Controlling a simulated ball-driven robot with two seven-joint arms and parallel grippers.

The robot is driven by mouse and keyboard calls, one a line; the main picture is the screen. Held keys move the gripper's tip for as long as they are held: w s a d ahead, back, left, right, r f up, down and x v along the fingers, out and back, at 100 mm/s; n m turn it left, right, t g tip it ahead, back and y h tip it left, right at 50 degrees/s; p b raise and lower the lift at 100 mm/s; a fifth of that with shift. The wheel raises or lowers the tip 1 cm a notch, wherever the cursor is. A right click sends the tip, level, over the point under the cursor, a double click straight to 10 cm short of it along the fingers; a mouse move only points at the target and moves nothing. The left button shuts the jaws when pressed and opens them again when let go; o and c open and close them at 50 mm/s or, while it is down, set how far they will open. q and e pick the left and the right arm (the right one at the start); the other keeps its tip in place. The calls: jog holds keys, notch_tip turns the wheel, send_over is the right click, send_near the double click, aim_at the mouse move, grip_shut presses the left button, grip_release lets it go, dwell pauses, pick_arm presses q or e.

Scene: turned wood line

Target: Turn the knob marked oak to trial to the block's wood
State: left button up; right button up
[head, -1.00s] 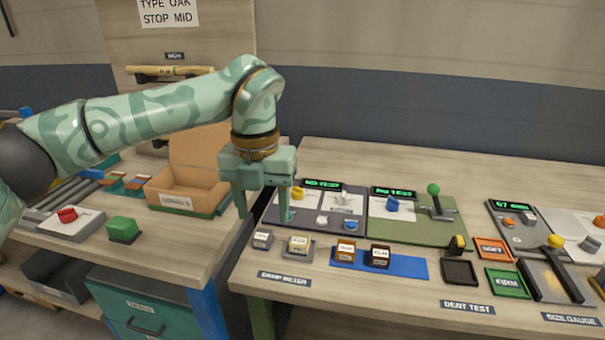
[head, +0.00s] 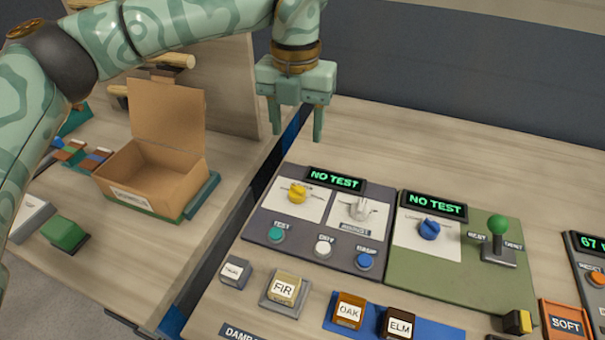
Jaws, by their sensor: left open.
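The grey damp panel (head: 258,222) has a yellow knob (head: 298,193) and a white knob (head: 360,209), each on a white dial card. Its display (head: 336,179) reads NO TEST. The dial markings are too small to read. A block marked FIR (head: 284,287) sits on a grey pad in front of this panel. Blocks marked OAK (head: 349,310) and ELM (head: 397,323) stand on a blue mat (head: 441,333). My left gripper (head: 297,127) is open and empty, pointing down above and behind the grey panel, apart from the knobs. My right gripper is out of view.
Teal, white and blue buttons line the panel's front. A green panel (head: 465,282) to the right carries a blue knob (head: 429,229) and a green-balled lever (head: 498,233). An open cardboard box (head: 150,180) stands on the left bench, across a gap.

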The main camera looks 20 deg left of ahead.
aim_at(297, 188)
pick_arm(q)
notch_tip(297, 188, down, 15)
jog(key=b, duration=0.4)
jog(key=shift+s+f+b, duration=0.1)
jog(key=shift+s+b, duration=0.05)
jog(key=shift+b, duration=0.25)
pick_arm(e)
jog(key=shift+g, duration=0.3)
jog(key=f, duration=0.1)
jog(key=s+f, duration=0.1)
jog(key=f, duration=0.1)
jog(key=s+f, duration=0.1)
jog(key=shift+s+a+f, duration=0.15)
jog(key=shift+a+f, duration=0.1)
pick_arm(q)
jog(key=c, duration=1)
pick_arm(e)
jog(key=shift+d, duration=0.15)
